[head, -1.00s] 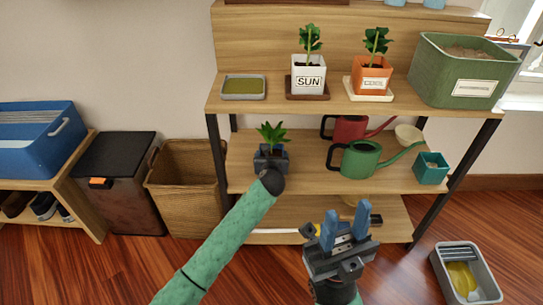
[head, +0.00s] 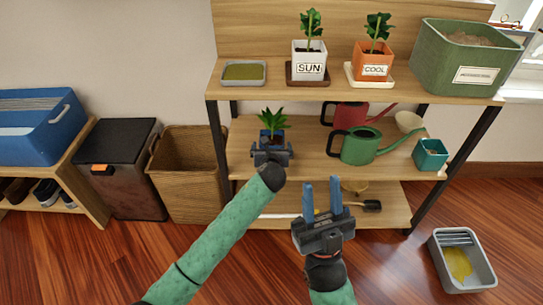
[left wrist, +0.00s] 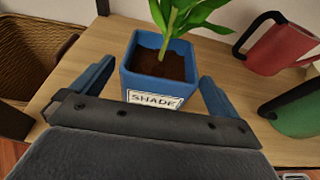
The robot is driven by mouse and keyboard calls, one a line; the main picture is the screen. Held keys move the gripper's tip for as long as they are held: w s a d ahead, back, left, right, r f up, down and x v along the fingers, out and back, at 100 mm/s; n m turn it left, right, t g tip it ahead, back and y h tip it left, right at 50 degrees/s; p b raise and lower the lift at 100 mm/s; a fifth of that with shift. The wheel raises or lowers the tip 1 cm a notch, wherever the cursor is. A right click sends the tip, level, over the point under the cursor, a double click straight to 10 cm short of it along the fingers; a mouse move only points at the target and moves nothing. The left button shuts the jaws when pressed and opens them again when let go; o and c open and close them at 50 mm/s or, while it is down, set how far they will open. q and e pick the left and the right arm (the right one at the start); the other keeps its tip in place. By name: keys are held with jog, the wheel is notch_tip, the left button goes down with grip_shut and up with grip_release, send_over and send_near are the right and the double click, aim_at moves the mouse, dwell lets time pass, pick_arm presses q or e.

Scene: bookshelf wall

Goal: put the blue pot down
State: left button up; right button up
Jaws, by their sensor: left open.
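The blue pot (left wrist: 158,82) stands upright on the wooden middle shelf, with a green plant in dark soil and a white SHADE label on its front. In the head view the blue pot (head: 272,134) is at the left part of that shelf, its lower part hidden by my gripper. My left gripper (head: 272,154) is open, just in front of the pot. In the left wrist view its blue fingers (left wrist: 150,92) are spread to either side of the pot's lower front, with gaps visible. My right gripper (head: 322,198) is open and empty, in front of the lower shelf.
A green watering can (head: 362,147), a red one (head: 350,114) and a teal pot (head: 431,154) stand farther right on the middle shelf (head: 310,178). The top shelf above holds the SUN pot (head: 309,62) and COOL pot (head: 373,64). A wicker basket (head: 190,180) stands at left.

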pick_arm(q)
jog(key=p+v, duration=0.1)
jog(key=v, duration=0.6)
jog(key=shift+s, duration=0.2)
pick_arm(e)
jog(key=w+a+f+g+h, duration=0.2)
jog(key=w+f+g, duration=0.3)
jog(key=f, duration=0.7)
jog(key=shift+w+a+m, duration=0.2)
jog(key=shift+w+m, duration=0.1)
jog(key=shift+w, duration=0.65)
